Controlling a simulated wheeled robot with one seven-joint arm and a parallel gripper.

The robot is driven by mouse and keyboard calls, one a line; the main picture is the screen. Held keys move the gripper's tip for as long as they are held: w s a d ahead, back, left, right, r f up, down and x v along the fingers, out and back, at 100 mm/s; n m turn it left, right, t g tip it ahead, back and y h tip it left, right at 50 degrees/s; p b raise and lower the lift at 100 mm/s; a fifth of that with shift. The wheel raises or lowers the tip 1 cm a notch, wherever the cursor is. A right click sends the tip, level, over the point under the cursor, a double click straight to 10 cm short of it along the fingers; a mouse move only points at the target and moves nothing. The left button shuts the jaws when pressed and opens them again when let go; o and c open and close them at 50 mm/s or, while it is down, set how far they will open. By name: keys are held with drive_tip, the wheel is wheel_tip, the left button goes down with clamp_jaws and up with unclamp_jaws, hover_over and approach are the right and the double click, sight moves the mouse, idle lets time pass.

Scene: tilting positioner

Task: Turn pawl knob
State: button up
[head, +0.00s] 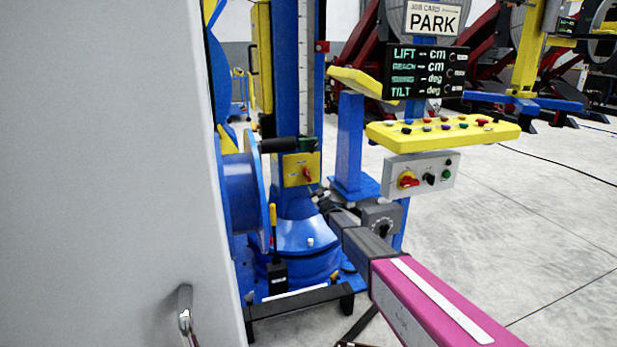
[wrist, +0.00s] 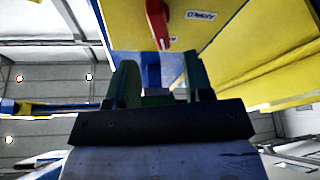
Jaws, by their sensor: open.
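The pawl knob appears to be the red knob (head: 306,173) on a yellow plate (head: 291,163) low on the blue column. In the wrist view the red knob (wrist: 158,22) shows at the top, with its plate (wrist: 215,28) behind it. My gripper (head: 315,189) is just below and slightly right of the knob in the head view. In the wrist view my gripper (wrist: 160,72) is open, with two dark green fingers apart and nothing seen between them. The knob lies beyond the fingertips, roughly in line with the gap. No contact shows.
A black handle (head: 276,145) with a green end sticks out above the plate. A yellow button console (head: 443,131) and a grey switch box (head: 419,174) with another red knob stand right. A blue drum (head: 243,190) is left. A pale panel (head: 100,180) blocks the left.

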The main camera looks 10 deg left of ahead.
sight(309, 177)
drive_tip(key=x, duration=0.9)
drive_tip(key=c, duration=0.7)
